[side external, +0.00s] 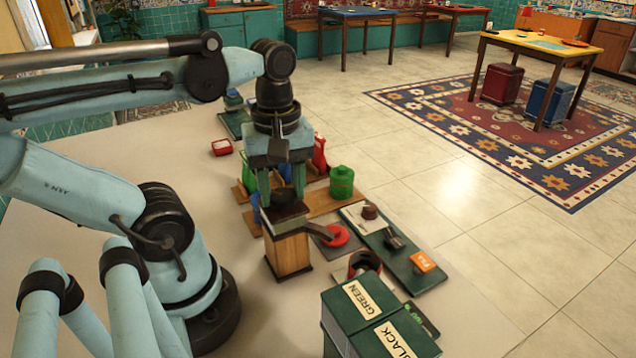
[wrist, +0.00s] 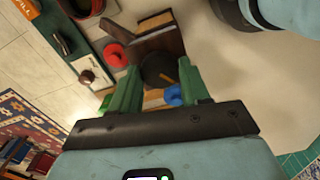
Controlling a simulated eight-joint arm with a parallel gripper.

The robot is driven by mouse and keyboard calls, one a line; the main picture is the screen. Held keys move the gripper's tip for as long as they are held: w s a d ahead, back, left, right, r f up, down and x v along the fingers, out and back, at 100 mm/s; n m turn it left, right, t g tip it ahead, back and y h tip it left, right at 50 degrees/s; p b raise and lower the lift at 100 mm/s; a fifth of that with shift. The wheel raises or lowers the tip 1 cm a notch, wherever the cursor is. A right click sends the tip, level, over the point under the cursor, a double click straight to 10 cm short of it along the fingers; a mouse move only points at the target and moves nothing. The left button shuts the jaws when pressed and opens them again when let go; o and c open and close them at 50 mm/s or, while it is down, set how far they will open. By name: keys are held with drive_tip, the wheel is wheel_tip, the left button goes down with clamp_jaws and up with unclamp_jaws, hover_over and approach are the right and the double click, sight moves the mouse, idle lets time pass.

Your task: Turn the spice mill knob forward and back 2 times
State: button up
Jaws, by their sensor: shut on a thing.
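The spice mill (side external: 289,255) is a wooden box with a dark top, standing upright on the pale table in the side external view. Its dark round knob (side external: 284,195) sits on top, between my fingertips. My gripper (side external: 284,190) points straight down over the mill and is shut on the knob. In the wrist view, the green fingers of my gripper (wrist: 158,88) stand on either side of the dark knob (wrist: 157,69). The mill body (wrist: 155,24) shows beyond it. The finger contact is partly hidden in both views.
Green tins labelled GREEN and BLACK (side external: 376,318) stand in front of the mill, to the right. A red round piece (side external: 337,235) lies just right of it. The table left of the mill is clear.

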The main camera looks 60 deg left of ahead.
sight(283, 194)
drive_tip(key=n, duration=0.5)
drive_tip(key=shift+n, duration=0.3)
drive_tip(key=n, duration=0.4)
drive_tip(key=shift+n, duration=0.4)
drive_tip(key=o, duration=1.1)
drive_tip(key=shift+c, duration=0.2)
wheel_tip(283, 194, up, 12)
drive_tip(key=shift+w, duration=0.1)
